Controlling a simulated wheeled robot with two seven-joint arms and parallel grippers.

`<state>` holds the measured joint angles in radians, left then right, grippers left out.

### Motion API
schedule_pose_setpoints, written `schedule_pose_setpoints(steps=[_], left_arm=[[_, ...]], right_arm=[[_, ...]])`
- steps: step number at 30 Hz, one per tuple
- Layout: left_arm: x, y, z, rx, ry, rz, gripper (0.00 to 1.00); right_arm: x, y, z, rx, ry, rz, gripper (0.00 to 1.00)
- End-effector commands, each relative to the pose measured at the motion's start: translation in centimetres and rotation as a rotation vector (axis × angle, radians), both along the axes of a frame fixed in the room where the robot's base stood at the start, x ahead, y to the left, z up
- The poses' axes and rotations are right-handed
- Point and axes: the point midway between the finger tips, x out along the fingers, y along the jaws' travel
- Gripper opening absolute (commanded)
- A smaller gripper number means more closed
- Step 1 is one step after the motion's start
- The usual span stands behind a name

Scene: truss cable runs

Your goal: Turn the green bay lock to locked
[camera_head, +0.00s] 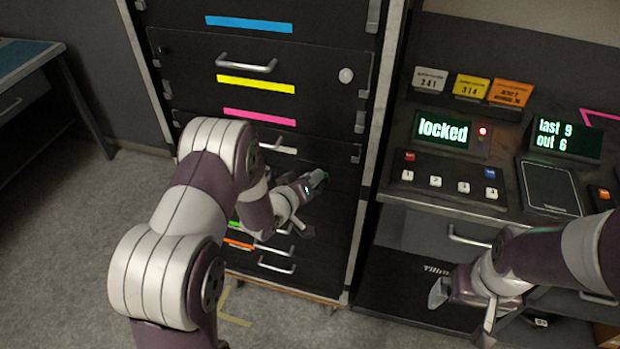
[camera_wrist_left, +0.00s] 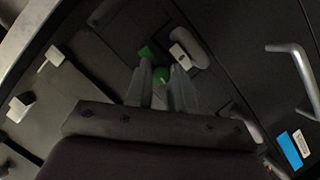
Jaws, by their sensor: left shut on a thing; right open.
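The green bay lock shows in the left wrist view as a small round green knob (camera_wrist_left: 160,75) on a dark drawer front. My left gripper (camera_wrist_left: 160,88) is shut on it, one pale finger on each side. In the head view my left gripper (camera_head: 317,180) is at the right part of the dark cabinet and hides the knob. A lit display (camera_head: 443,131) on the console reads "locked", with a red lamp (camera_head: 482,131) beside it. My right gripper (camera_head: 439,293) is open and empty in front of the console's lower part.
The dark drawer cabinet (camera_head: 200,75) has coloured strips and metal handles (camera_head: 246,64). A pale round knob (camera_head: 346,75) sits on an upper drawer. The console carries several buttons and a second display (camera_head: 565,139). A table (camera_head: 28,62) stands at the left; the floor before it is clear.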

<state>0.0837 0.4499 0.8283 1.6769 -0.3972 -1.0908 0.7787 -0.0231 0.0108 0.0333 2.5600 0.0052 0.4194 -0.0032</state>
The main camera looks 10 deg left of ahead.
Motion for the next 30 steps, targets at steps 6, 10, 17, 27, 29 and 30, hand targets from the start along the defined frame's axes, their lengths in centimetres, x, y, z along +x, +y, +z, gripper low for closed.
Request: schedule_pose_setpoints(steps=[6, 10, 17, 27, 29, 30], left_arm=[[0.0, -0.2, 0.1, 0.177, -0.009, -0.002, 0.0], [0.0, -0.2, 0.1, 0.302, -0.013, -0.001, 0.0], [0.1, -0.3, 0.1, 0.519, -0.022, 0.0, 0.0], [0.1, -0.5, 0.1, 0.841, -0.032, 0.001, 0.0], [0.1, -0.5, 0.1, 0.897, -0.034, 0.001, 0.0], [0.1, -0.5, 0.2, 0.936, -0.035, 0.002, 0.0]], right_arm=[[0.0, 0.0, -0.1, 0.0, 0.0, 0.0, 1.0], [0.0, 0.0, -0.3, 0.0, 0.0, 0.0, 1.0], [0.0, 0.0, -0.9, 0.0, 0.0, 0.0, 1.0], [0.0, 0.0, -1.4, 0.0, 0.0, 0.0, 1.0], [0.0, 0.0, -1.5, 0.0, 0.0, 0.0, 1.0], [0.0, 0.0, -1.5, 0.0, 0.0, 0.0, 1.0]])
